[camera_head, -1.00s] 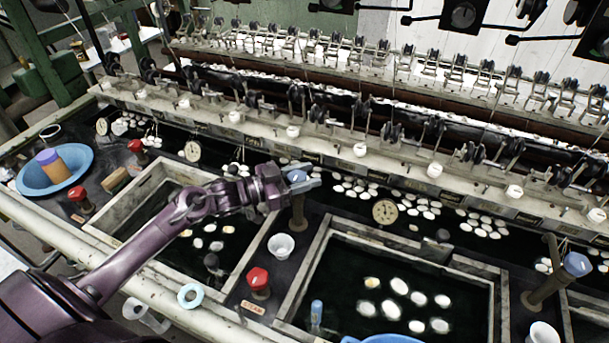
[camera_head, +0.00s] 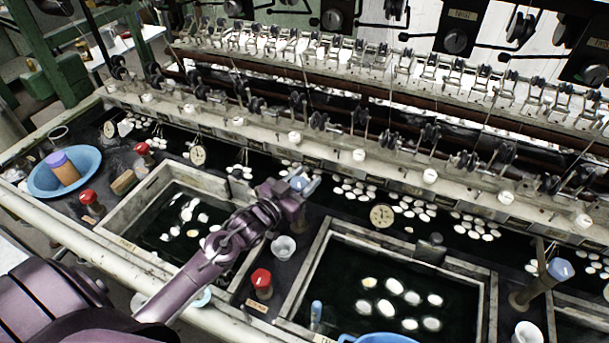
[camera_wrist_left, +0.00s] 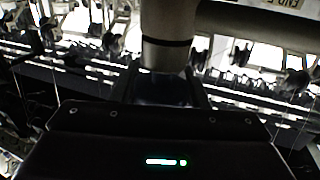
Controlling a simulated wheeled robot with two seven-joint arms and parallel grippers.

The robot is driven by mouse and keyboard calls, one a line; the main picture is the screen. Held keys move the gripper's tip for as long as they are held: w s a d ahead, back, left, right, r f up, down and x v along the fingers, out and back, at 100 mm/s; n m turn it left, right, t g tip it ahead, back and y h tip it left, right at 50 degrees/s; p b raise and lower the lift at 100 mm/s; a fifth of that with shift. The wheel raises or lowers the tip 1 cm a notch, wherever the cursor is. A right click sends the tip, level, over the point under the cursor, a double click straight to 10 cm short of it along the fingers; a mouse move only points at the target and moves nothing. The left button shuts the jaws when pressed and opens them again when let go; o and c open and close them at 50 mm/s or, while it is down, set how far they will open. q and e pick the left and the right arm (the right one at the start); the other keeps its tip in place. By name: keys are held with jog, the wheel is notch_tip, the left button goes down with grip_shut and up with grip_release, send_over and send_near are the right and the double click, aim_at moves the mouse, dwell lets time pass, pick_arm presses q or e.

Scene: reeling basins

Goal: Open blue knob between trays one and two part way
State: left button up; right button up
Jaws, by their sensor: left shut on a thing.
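The blue knob (camera_head: 298,183) tops a brown post between the left tray (camera_head: 128,232) and the middle tray (camera_head: 312,262). My left gripper (camera_head: 306,184) is shut on this knob, its pale fingers at the knob's sides and partly hiding it. In the left wrist view the dark gripper body fills the bottom, and a dark bluish shape (camera_wrist_left: 165,90), likely the knob, sits between the fingers below a grey post (camera_wrist_left: 166,50). How far the knob is turned cannot be told. My right gripper is not in view.
Another blue knob (camera_head: 560,269) stands on a post at the right. A white cup (camera_head: 283,247) and a red knob (camera_head: 261,279) stand between the two trays. A blue basin (camera_head: 88,161) is at the left. A reeling frame runs along the back.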

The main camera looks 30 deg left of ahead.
aim_at(302, 177)
pick_arm(q)
jog(key=shift+a+n+y, duration=0.1)
jog(key=shift+n+y, duration=0.9)
jog(key=shift+y, duration=0.5)
jog(key=o, duration=1)
jog(key=shift+c, duration=0.2)
jog(key=shift+r, duration=0.15)
notch_tip(302, 177, up, 20)
jog(key=b, duration=0.2)
jog(key=shift+b, duration=0.4)
